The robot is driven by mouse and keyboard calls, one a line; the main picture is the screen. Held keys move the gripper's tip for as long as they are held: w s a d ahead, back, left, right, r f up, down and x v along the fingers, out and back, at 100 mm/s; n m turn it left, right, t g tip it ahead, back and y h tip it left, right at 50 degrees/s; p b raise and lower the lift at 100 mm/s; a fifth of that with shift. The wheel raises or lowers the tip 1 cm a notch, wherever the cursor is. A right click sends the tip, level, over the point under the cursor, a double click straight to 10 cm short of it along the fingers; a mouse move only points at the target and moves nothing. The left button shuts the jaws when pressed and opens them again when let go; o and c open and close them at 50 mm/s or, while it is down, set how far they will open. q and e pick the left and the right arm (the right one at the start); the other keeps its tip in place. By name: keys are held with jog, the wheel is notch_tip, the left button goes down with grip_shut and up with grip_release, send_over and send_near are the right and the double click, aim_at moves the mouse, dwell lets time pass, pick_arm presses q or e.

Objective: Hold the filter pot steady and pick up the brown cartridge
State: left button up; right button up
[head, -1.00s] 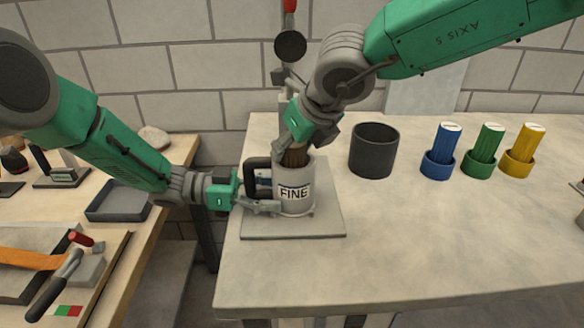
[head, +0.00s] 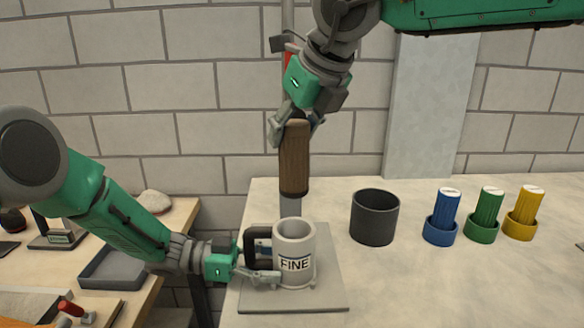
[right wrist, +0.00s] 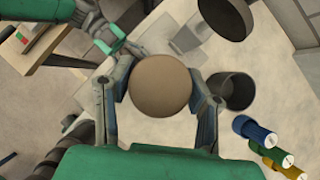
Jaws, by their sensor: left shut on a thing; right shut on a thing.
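The filter pot (head: 294,250) is a light grey cylinder marked FINE. It stands upright on a flat grey plate (head: 325,290) at the table's left end. My left gripper (head: 268,268) is shut on the pot's dark handle (head: 256,246) at its left side. The brown cartridge (head: 294,160) hangs upright above the pot, clear of its rim. My right gripper (head: 296,122) is shut on the cartridge's top end. In the right wrist view the cartridge's round end (right wrist: 160,86) sits between the two fingers and hides what is beneath it.
A dark empty-looking cup (head: 375,218) stands right of the pot. Blue (head: 445,215), green (head: 487,213) and yellow (head: 524,212) cartridges stand in matching holders farther right. A side bench with a grey tray (head: 115,268) is at the left. The table's front is clear.

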pick_arm(q)
jog(key=shift+f, duration=0.1)
pick_arm(e)
jog(key=shift+r, duration=0.95)
pick_arm(q)
jog(key=o, duration=1)
jog(key=shift+c, duration=0.2)
jog(key=shift+w+d, duration=0.1)
pick_arm(e)
jog(key=shift+w+d+f, duration=0.1)
jog(key=shift+w+d, duration=0.05)
pick_arm(q)
jog(key=shift+a, duration=0.2)
